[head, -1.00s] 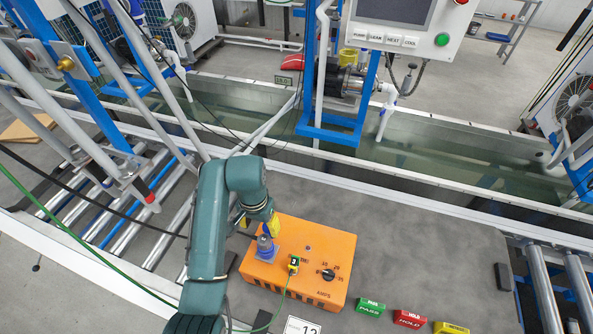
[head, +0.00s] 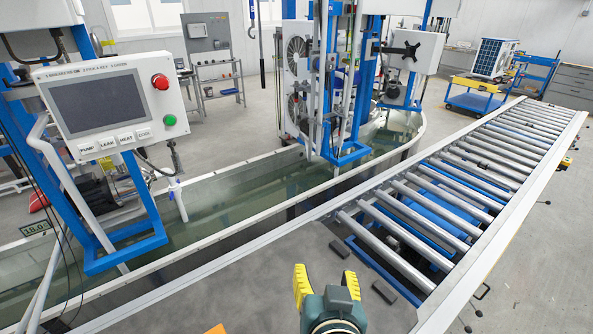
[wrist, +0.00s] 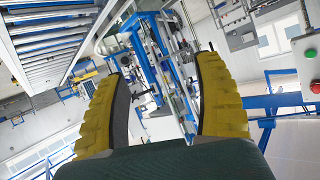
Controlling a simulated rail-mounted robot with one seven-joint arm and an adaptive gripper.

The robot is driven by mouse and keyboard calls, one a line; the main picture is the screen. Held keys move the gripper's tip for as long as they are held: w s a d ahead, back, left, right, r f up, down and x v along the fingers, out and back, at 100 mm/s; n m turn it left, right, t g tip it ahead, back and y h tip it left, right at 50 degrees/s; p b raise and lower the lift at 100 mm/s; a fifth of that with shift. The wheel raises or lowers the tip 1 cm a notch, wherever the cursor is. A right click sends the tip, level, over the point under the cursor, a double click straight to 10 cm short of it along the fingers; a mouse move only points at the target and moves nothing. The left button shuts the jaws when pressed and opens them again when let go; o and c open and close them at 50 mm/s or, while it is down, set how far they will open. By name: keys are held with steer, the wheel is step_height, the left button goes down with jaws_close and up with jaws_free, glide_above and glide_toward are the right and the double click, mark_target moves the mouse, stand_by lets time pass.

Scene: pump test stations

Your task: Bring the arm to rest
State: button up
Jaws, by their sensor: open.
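My gripper (head: 326,281) shows at the bottom of the head view, raised above the grey worktop (head: 250,290). Its two yellow fingers stand apart with nothing between them. In the wrist view the fingers (wrist: 165,90) are spread wide, and only the distant room shows between them. The gripper touches nothing that I can see. Only a small corner of the orange box (head: 216,329) shows at the bottom edge of the head view.
A water trough (head: 240,200) runs behind the worktop. A control panel (head: 110,105) with red and green buttons hangs at the left. A roller conveyor (head: 450,190) extends to the right. Two dark blocks (head: 384,291) (head: 339,249) lie on the worktop's right end.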

steer(key=s+d+r+t, duration=0.1)
steer(key=s+r+t, duration=0.2)
steer(key=r, duration=0.4)
steer(key=s+d+r+n+t, duration=0.1)
steer(key=s+r+t, duration=0.25)
steer(key=r, duration=0.35)
steer(key=s+d+r+t, duration=0.1)
steer(key=s+r+t, duration=0.25)
steer(key=r, duration=0.35)
step_height(320, 180, up, 26)
steer(key=h+p, duration=0.1)
steer(key=p, duration=2.5)
step_height(320, 180, down, 52)
steer(key=b, duration=5.2)
steer(key=shift+w+g, duration=0.2)
steer(key=shift+g, duration=0.2)
steer(key=shift+d, duration=0.1)
